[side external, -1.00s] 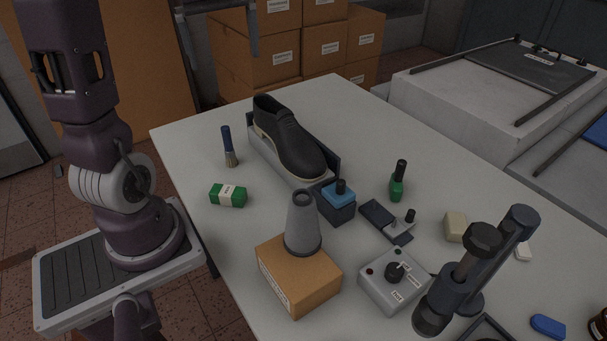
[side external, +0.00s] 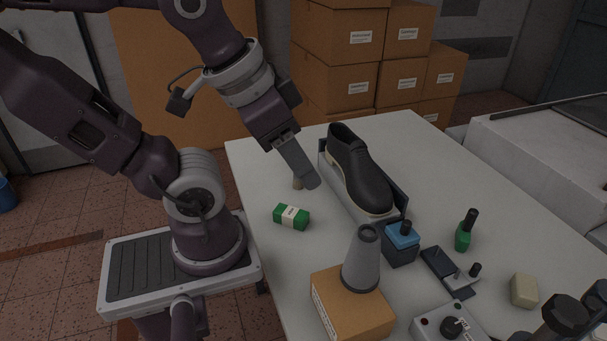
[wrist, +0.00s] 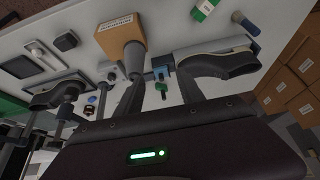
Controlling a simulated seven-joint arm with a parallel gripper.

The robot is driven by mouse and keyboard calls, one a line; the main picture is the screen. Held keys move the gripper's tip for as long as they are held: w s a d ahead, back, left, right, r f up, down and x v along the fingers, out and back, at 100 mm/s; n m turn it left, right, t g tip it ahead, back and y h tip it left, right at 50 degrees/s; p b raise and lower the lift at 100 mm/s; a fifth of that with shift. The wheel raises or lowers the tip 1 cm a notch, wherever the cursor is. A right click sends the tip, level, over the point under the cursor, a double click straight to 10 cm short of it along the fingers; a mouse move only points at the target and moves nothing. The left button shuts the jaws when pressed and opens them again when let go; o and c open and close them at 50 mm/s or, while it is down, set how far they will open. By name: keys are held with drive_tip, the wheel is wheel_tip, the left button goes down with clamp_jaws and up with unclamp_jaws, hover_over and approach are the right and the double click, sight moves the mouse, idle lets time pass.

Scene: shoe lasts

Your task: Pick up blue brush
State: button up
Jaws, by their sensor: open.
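The blue brush stands on the table left of the black shoe. In the side view only its pale lower end (side external: 298,183) shows, the rest hidden behind my gripper (side external: 308,182). In the wrist view the brush (wrist: 245,23) shows its blue handle near the top right. My gripper also shows in the wrist view (wrist: 160,92), with its two fingers spread apart and nothing between them. It is above the table, close to the brush in the side view, and I cannot tell whether they touch.
A green and white box (side external: 291,217) lies in front of the brush. The black shoe (side external: 358,172) on its stand is to the right. A grey cone (side external: 362,260) stands on a cardboard box (side external: 350,305).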

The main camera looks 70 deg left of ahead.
drive_tip(key=w+a+f+m+g+y, duration=0.2)
drive_tip(key=w+a+f+m+y, duration=0.1)
drive_tip(key=a, duration=0.7)
drive_tip(key=w+a+f+m+g+y, duration=0.2)
drive_tip(key=a+f+m+y, duration=0.3)
drive_tip(key=a+f+m, duration=0.3)
drive_tip(key=w+a+f+m+g+y, duration=0.2)
drive_tip(key=w+a+f+m+y, duration=0.2)
drive_tip(key=a+f, duration=0.5)
drive_tip(key=shift+w+a+f+m+y, duration=0.15)
drive_tip(key=shift+a+m+y, duration=0.25)
drive_tip(key=shift+a, duration=0.6)
drive_tip(key=shift+w+a+m+y, duration=0.2)
drive_tip(key=shift+a+m, duration=0.4)
drive_tip(key=shift+a, duration=0.4)
drive_tip(key=shift+c, duration=0.5)
clamp_jaws()
